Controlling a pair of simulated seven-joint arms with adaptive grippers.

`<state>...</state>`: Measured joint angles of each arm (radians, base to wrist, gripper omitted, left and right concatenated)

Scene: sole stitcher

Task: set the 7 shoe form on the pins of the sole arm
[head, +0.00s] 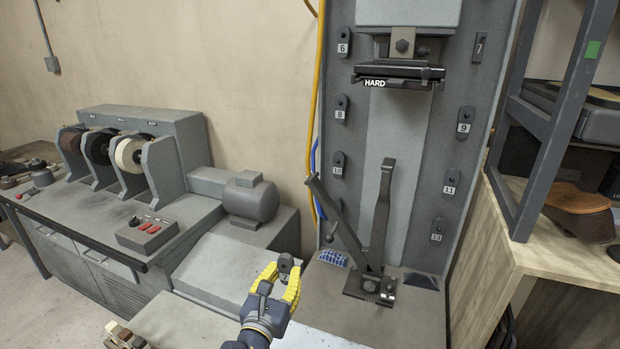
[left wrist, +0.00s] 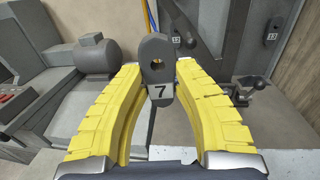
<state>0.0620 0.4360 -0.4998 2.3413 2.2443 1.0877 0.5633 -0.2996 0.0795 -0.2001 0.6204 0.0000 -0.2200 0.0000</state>
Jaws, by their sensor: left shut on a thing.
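My left gripper (head: 279,279), with yellow fingers, is shut on the dark grey 7 shoe form (head: 286,263). In the left wrist view the form (left wrist: 157,65) stands upright between the fingertips (left wrist: 157,78), its white 7 label facing the camera and a hole above it. It is held in the air, left of the sole stitcher's dark arms. One upright arm (head: 383,200) and one slanted arm (head: 338,225) rise from a labelled base (head: 371,286); the label is too small to read surely. I cannot make out the pins. My right gripper is not in view.
Several numbered forms, such as 8 (head: 340,108) and 11 (head: 450,183), hang on the grey panel. A black HARD pad (head: 398,74) overhangs above. A bench with brush wheels (head: 130,154) stands left, a wooden-topped shelf (head: 545,236) right. A motor (head: 250,199) sits behind my gripper.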

